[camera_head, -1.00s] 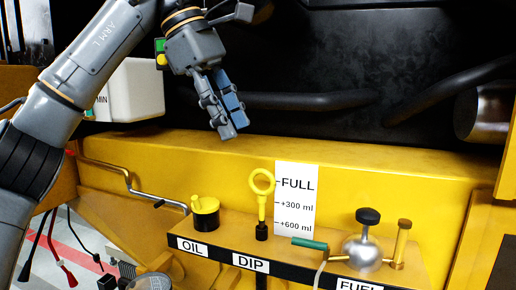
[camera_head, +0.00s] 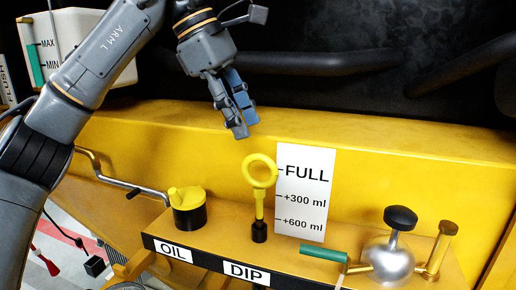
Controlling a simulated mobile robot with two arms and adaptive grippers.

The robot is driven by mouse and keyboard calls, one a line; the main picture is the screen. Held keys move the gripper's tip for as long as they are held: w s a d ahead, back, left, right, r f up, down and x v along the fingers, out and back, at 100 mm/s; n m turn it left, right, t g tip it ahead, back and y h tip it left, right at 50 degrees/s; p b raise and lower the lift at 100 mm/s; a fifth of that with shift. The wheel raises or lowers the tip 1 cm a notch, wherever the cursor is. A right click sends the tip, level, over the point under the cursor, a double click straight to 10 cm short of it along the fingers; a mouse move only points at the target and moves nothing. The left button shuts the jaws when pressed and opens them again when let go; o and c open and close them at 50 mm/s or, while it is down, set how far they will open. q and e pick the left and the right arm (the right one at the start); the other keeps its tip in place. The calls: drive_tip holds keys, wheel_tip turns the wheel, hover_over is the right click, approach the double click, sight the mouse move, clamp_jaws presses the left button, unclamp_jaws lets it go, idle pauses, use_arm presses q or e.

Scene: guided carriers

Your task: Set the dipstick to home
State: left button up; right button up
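The dipstick (camera_head: 259,187) has a yellow ring handle and a short yellow stem. It stands upright in a black socket (camera_head: 259,231) on the yellow ledge, above the DIP label (camera_head: 246,272). A white scale card (camera_head: 305,192) marked FULL, +300 ml and +600 ml stands just right of it. My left gripper (camera_head: 240,128) hangs above and slightly left of the ring, apart from it, with its fingers pointing down. The fingers look close together and overlap in this view, so their opening is unclear. Nothing shows between them. My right gripper is not in view.
A yellow-topped oil cap (camera_head: 187,210) sits left of the dipstick. A green-handled lever (camera_head: 323,254) and a silver ball with a black knob (camera_head: 390,258) stand to the right. A bent metal crank (camera_head: 118,180) is at left. A white tank (camera_head: 75,50) is behind my arm.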

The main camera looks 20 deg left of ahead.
sight(258, 159)
use_arm(q)
drive_tip(key=x, duration=0.4)
drive_tip(key=shift+f+p, duration=0.25)
drive_tip(key=shift+p, duration=0.15)
drive_tip(key=shift+w+d+f, duration=0.1)
drive_tip(key=shift+d+f, duration=0.2)
drive_tip(key=shift+f, duration=0.3)
drive_tip(key=shift+d+f, duration=0.1)
drive_tip(key=shift+f, duration=0.05)
drive_tip(key=c, duration=0.7)
clamp_jaws()
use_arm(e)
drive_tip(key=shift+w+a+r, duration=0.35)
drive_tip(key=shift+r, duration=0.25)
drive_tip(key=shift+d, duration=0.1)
